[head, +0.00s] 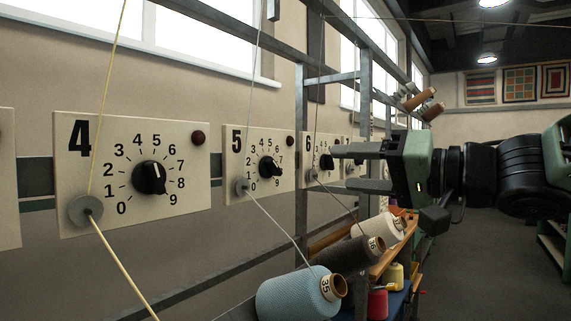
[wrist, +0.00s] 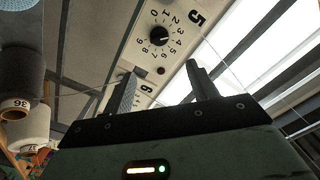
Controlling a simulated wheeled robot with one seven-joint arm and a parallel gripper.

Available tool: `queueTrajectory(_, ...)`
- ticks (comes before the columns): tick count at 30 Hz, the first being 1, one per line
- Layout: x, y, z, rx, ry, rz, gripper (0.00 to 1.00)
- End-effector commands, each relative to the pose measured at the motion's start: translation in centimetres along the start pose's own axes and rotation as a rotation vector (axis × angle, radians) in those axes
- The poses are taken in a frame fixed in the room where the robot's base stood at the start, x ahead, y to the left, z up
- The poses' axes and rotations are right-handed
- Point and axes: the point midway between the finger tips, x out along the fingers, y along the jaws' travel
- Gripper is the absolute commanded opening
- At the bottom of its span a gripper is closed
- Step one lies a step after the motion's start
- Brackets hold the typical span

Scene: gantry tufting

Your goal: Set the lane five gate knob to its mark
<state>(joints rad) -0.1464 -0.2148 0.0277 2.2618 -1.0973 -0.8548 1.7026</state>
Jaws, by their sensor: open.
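The lane five plate (head: 232,166) is cream, with a black 5 and a dial from 0 to 9. Its round black knob (head: 269,168) sits mid-dial; its pointer seems turned to the lower right, near the high numbers, but the exact number is too small to tell. No separate mark is clear. In the wrist view the knob (wrist: 159,36) shows ahead, beyond the fingertips. My gripper (head: 334,167) is open and empty, its two fingers pointing left, one above the other. It is to the right of the lane five knob in the head view, apart from it, overlapping the lane six plate.
The lane four plate (head: 70,200) is nearer, at left. A grey thread runs from the lane five guide disc (head: 241,186) to the cones below. A blue cone (head: 292,295), a dark cone (head: 345,256) and a white cone (head: 375,228) stand below. Metal gantry posts (head: 301,160) rise near my gripper.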

Motion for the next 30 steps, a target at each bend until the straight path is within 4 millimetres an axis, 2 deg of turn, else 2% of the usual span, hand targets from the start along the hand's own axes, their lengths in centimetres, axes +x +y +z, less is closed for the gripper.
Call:
queueTrajectory(3, 2.6, 0.0, 0.0, 0.003, -0.004, 0.000, 0.58)
queueTrajectory(12, 8.9, -0.1, 0.0, 0.003, -0.003, 0.000, 0.58)
queueTrajectory(18, 12.2, 0.0, -0.1, 0.001, -0.001, 0.001, 0.58)
queueTrajectory(24, 13.8, 0.0, 0.0, 0.000, 0.000, 0.001, 0.58)
queueTrajectory(30, 14.1, 0.0, 0.0, -0.001, 0.000, 0.001, 0.58)
